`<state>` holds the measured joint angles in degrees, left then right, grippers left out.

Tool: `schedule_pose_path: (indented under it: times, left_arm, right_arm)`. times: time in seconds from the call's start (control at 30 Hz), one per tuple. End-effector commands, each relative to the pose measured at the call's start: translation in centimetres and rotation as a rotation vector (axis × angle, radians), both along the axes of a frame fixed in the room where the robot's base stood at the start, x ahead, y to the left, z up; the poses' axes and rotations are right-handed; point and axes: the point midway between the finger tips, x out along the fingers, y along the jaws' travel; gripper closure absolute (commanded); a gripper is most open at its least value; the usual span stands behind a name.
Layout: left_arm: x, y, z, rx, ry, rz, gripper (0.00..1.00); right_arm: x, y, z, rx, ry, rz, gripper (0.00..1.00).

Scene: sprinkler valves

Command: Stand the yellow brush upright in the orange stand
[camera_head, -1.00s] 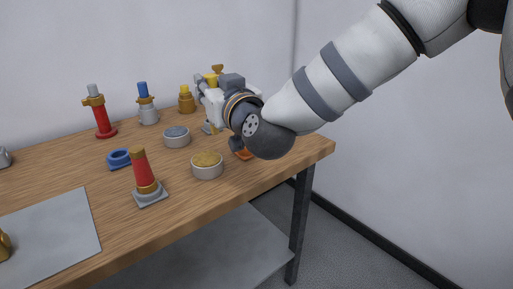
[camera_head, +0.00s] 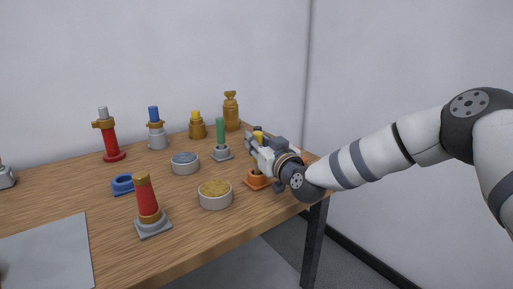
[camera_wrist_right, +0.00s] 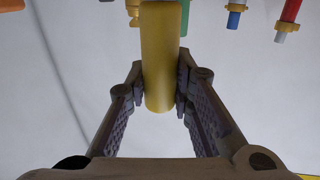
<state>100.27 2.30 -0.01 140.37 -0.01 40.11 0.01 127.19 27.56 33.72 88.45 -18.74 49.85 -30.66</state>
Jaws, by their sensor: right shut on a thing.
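The yellow brush (camera_head: 258,135) is held about upright by my right gripper (camera_head: 257,150), which is shut on it. In the right wrist view the yellow brush (camera_wrist_right: 160,60) is a plain cylinder between the two fingers, with pads against both sides. The orange stand (camera_head: 257,182) sits near the right end of the table, directly below the gripper. The brush lines up over the stand. Its lower part is hidden by the gripper, so I cannot tell whether its end is inside the stand. My left gripper is out of view.
A green brush (camera_head: 220,132) in a grey stand is close behind to the left. A bowl of yellow bits (camera_head: 215,195) stands left of the orange stand. The table's right edge is close. Several other fittings stand further left.

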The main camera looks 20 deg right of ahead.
Motion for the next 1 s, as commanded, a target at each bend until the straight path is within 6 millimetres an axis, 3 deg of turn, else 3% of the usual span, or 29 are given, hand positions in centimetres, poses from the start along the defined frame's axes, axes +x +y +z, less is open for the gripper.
schedule_pose_path:
  times: [0.03, 0.4, 0.43, 0.5, 0.53, 0.87, 1.0]
  left_arm:
    - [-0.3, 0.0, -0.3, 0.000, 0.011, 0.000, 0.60]
    - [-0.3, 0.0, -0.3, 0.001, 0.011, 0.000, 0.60]
    - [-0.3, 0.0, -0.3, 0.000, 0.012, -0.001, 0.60]
    - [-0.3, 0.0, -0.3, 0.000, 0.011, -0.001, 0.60]
    - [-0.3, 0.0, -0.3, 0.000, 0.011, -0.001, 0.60]
    - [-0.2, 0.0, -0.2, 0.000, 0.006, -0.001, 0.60]
    - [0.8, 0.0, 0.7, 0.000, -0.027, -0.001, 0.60]
  right_arm:
    - [0.0, 0.0, -1.4, 0.001, 0.007, -0.001, 1.00]
    - [0.0, 0.0, -1.7, 0.000, 0.000, -0.001, 1.00]
    - [0.0, 0.0, -1.7, 0.001, 0.000, 0.000, 0.76]
    - [0.0, 0.0, -1.6, 0.001, 0.000, -0.001, 0.61]
    - [0.0, 0.0, -1.6, 0.001, -0.001, -0.001, 0.59]
    - [0.0, 0.0, -1.0, 0.002, -0.004, -0.001, 0.59]
    - [-2.5, -0.3, -0.5, 0.001, -0.006, 0.000, 0.59]
